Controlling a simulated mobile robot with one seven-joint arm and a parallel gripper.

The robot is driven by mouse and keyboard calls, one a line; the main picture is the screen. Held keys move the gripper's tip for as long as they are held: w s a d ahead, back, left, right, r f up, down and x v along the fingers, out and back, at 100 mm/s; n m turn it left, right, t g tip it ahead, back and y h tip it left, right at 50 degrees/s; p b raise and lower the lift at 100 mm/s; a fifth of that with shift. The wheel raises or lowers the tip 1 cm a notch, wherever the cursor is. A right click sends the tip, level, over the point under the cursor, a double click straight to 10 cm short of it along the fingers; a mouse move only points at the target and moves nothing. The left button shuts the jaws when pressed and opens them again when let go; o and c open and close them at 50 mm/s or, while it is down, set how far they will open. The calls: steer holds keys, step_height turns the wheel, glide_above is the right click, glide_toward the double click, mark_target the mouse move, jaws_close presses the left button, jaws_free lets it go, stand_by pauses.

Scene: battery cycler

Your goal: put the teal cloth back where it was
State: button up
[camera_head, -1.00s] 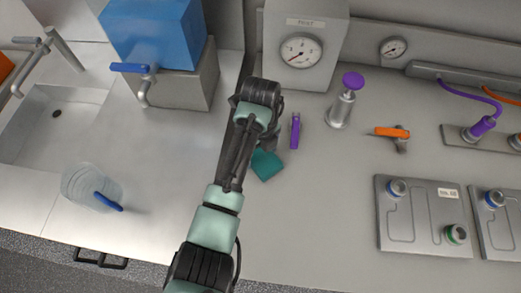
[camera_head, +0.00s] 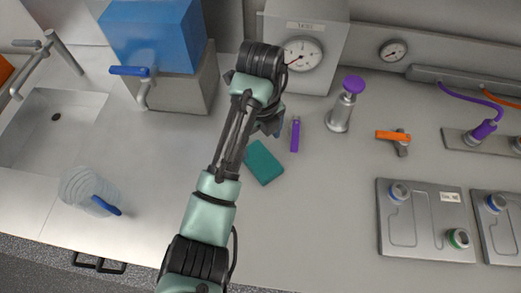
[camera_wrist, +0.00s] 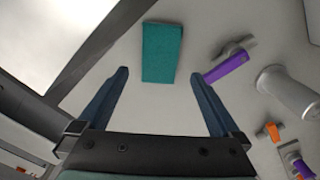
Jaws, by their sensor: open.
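The teal cloth (camera_head: 263,162) lies flat on the grey worktop, just right of my forearm in the head view. In the wrist view the cloth (camera_wrist: 161,52) is a teal rectangle beyond the fingertips, near the top middle. My gripper (camera_wrist: 161,82) is open, with nothing between its two blue-grey fingers. It is apart from the cloth. In the head view my gripper is mostly hidden behind my wrist.
A purple-handled valve (camera_head: 295,134) lies close to the right of the cloth. A silver pump with a purple knob (camera_head: 341,108) and an orange-handled valve (camera_head: 394,136) stand further right. A gauge box (camera_head: 303,54) stands behind. Worktop in front of the cloth is clear.

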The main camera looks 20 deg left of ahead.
step_height(320, 180, up, 4)
steer(key=shift+r+p, duration=0.1)
steer(key=shift+p, duration=1)
